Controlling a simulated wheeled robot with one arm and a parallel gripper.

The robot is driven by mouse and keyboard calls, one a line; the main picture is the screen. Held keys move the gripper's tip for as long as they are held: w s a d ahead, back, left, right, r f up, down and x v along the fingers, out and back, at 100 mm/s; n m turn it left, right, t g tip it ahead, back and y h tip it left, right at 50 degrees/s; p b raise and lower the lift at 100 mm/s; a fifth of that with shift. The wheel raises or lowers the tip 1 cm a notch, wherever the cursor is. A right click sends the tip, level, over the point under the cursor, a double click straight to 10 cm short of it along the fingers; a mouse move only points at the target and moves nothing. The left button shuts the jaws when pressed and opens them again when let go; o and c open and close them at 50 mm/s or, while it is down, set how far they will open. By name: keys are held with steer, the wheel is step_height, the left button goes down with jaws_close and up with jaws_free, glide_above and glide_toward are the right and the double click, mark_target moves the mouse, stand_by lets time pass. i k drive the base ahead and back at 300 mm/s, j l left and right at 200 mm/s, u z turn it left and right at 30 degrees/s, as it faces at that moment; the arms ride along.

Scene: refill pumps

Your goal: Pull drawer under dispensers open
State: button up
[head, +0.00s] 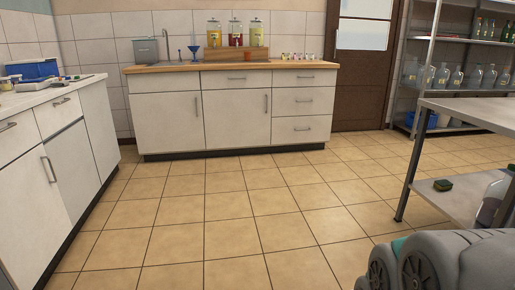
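Three dispensers with coloured contents, a yellow-green one (214,34), a red one (236,34) and a yellow one (257,34), stand on a wooden stand (236,54) on the counter at the back. Directly below them, the white cabinet has a wide drawer (219,80) with a horizontal bar handle (236,78). The drawer front looks flush with the cabinet, so it appears shut. My gripper is not in view.
The tiled floor (215,215) is clear up to the back cabinet. White cabinets (60,165) line the left side. A grey metal table (468,112) stands at the right, before shelves (461,88) of bottles. A brown door (360,90) is right of the cabinet.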

mark_target(217, 79)
steer(key=i+u, duration=0.3)
steer(key=i, duration=1.8)
steer(key=j, duration=0.05)
